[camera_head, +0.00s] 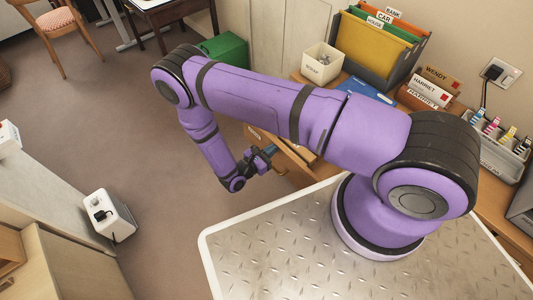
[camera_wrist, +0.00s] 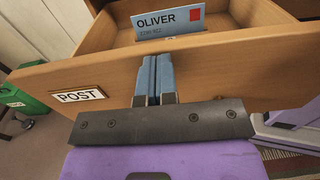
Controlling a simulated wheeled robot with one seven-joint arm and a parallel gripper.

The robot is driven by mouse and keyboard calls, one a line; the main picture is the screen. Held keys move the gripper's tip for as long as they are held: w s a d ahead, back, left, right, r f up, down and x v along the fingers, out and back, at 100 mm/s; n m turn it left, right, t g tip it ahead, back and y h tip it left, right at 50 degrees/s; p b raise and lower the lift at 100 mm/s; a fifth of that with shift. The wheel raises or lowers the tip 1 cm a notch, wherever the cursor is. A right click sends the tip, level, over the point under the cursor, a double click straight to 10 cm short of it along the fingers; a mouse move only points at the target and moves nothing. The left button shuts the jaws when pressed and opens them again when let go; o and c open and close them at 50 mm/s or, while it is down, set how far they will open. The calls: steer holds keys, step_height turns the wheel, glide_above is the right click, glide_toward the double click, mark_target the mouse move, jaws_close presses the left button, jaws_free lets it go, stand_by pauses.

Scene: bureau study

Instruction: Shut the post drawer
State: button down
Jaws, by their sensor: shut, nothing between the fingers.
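The post drawer (camera_wrist: 215,68) is a wooden drawer with a white POST label (camera_wrist: 78,96) on its front. It stands open in the wrist view, and a blue card marked OLIVER (camera_wrist: 168,22) stands inside it. In the head view the drawer (camera_head: 280,155) shows partly behind my purple arm, pulled out from the desk. My gripper (camera_wrist: 154,62) has its blue fingers together with nothing between them. The fingertips are at the drawer front's upper edge; I cannot tell whether they touch it. My gripper also shows in the head view (camera_head: 268,152).
The desk holds a WRAP box (camera_head: 322,63), a file holder with coloured folders (camera_head: 375,45), name card holders (camera_head: 433,88) and a grey tray (camera_head: 498,140). A green bin (camera_head: 224,50) stands on the floor beyond. A white box (camera_head: 109,215) stands left. The floor between is clear.

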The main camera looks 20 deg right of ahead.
steer(key=shift+d, duration=0.15)
steer(key=x, duration=2.6)
steer(key=shift+f, duration=0.1)
